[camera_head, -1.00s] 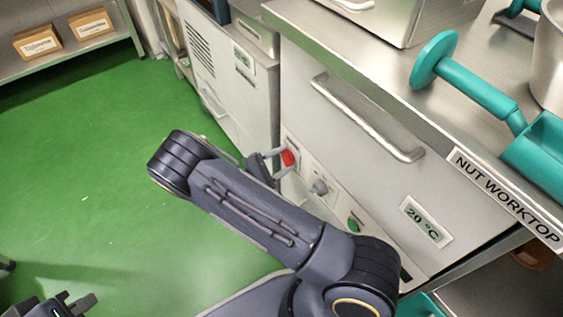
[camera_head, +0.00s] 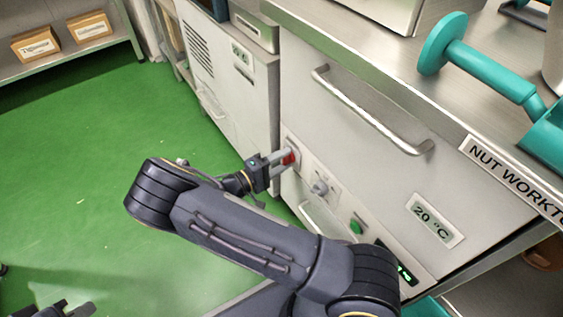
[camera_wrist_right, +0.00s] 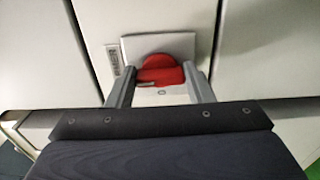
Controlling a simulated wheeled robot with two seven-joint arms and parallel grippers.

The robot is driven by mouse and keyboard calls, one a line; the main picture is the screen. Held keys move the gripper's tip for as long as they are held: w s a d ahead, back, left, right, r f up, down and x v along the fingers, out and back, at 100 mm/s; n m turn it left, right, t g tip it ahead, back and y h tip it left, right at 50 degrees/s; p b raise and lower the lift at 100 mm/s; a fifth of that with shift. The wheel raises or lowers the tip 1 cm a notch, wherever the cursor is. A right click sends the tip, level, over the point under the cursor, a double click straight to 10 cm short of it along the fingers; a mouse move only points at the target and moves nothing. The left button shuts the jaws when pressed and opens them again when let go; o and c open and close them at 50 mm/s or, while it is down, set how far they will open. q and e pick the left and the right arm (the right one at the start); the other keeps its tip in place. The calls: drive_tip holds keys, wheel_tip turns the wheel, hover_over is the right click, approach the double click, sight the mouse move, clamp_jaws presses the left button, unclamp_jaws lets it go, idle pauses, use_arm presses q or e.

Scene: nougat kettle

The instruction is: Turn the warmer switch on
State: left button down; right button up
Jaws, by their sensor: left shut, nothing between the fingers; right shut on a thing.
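The warmer switch is a red rotary knob (camera_head: 289,157) on a pale plate on the cabinet front. In the right wrist view the red knob (camera_wrist_right: 160,70) sits between the two fingers, its grip bar roughly crosswise, beside a label ending in "RMER". My right gripper (camera_head: 285,161) is shut on this knob; in the wrist view its fingers (camera_wrist_right: 161,88) flank the bar on both sides. My left gripper (camera_head: 75,308) is shut and empty at the bottom left, far from the cabinet and partly cut off by the picture edge.
A grey knob (camera_head: 320,187), a green button (camera_head: 356,227) and a display with lit green characters (camera_head: 404,274) sit lower on the panel. A long drawer handle (camera_head: 370,115) juts out above. The green floor (camera_head: 80,190) is clear.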

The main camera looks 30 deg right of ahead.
idle(0.4)
drive_tip(key=o, duration=1)
drive_tip(key=shift+a, duration=0.1)
drive_tip(key=a+p, duration=0.2)
drive_tip(key=a, duration=0.5)
drive_tip(key=shift+s+a, duration=0.3)
drive_tip(key=shift+a, duration=0.05)
drive_tip(key=shift+a, duration=0.1)
